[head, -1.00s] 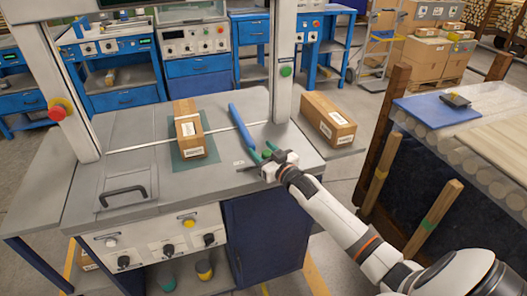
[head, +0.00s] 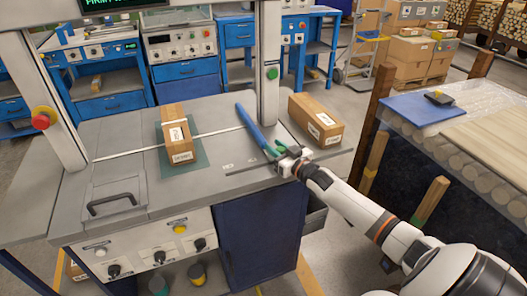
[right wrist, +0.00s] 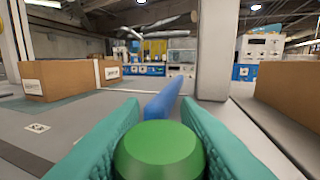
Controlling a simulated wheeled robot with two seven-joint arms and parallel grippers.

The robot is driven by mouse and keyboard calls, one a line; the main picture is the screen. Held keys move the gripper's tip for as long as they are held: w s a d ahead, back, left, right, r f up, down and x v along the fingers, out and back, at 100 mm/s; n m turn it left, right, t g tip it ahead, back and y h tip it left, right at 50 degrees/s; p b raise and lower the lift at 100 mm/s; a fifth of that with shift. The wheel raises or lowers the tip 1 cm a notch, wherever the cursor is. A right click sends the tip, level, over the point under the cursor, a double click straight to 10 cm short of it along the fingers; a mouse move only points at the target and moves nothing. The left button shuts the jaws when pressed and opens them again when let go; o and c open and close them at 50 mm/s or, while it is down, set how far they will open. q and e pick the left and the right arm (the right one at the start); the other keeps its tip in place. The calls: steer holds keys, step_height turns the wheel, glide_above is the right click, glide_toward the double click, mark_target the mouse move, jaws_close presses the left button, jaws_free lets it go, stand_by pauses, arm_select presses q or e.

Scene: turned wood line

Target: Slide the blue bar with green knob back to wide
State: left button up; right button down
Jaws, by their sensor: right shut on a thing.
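The blue bar (head: 250,124) lies at a slant on the grey machine table, right of the carton on the green mat and near the right post. Its green knob (right wrist: 160,150) is at the near end and sits between the teal fingers in the right wrist view. My right gripper (head: 279,152) is shut on the green knob at the table's right front edge. The fingers partly hide the knob in the head view. My left gripper is not in view.
A carton (head: 174,134) stands on the green mat (head: 200,167) at the table's middle. A red button (head: 41,121) is on the left post. The table between mat and bar is clear.

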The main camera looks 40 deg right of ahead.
steer(key=shift+d, duration=0.15)
steer(key=c, duration=1.4)
jaws_free()
steer(key=shift+c, duration=0.2)
steer(key=o, duration=0.4)
steer(key=shift+d, duration=0.2)
steer(key=shift+s, duration=0.1)
steer(key=shift+a, duration=0.1)
steer(key=shift+s, duration=0.2)
steer(key=s, duration=1.1)
steer(key=shift+s+d, duration=0.25)
steer(key=shift+s, duration=0.05)
